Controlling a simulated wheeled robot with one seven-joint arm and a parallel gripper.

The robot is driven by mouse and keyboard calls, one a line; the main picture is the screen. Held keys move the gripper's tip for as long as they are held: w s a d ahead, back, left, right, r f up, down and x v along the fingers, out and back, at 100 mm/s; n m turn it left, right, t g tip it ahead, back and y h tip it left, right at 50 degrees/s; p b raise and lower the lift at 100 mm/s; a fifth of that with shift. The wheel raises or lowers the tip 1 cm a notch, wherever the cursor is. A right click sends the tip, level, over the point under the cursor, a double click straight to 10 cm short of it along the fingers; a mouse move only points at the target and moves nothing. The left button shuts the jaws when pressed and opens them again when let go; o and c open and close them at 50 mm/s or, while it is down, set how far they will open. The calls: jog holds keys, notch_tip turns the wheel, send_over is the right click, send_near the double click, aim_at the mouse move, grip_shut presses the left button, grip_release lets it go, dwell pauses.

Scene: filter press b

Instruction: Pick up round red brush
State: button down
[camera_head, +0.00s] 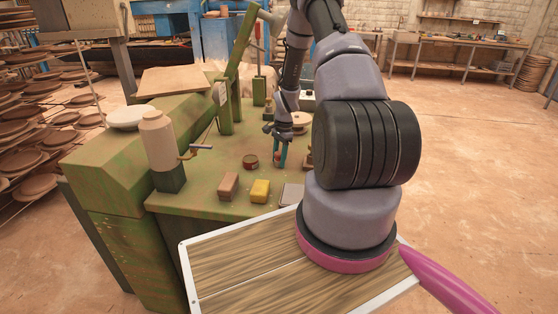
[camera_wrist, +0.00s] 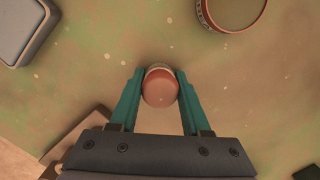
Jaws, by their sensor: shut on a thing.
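The round red brush (camera_wrist: 160,88) shows in the wrist view as a rounded reddish-brown top with a paler band at its far edge. My gripper (camera_wrist: 160,92) has its two teal fingers on either side of it, shut on it. In the head view my gripper (camera_head: 280,158) points down over the green bench, right of a small round red tin. The brush is small there and mostly hidden by the fingers. I cannot tell whether it still touches the bench.
The round tin (camera_head: 250,161) is near the gripper and also shows in the wrist view (camera_wrist: 232,12). A brown block (camera_head: 228,186), a yellow block (camera_head: 260,191) and a grey box (camera_head: 292,194) lie nearer. A beige bottle (camera_head: 158,142) stands left. A green upright frame (camera_head: 236,75) rises behind.

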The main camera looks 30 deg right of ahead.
aim_at(279, 153)
jog(key=shift+r, duration=0.15)
notch_tip(279, 153, up, 10)
jog(key=shift+f, duration=0.1)
dwell(0.3)
jog(key=c, duration=1.3)
grip_release()
jog(key=shift+c, duration=1.3)
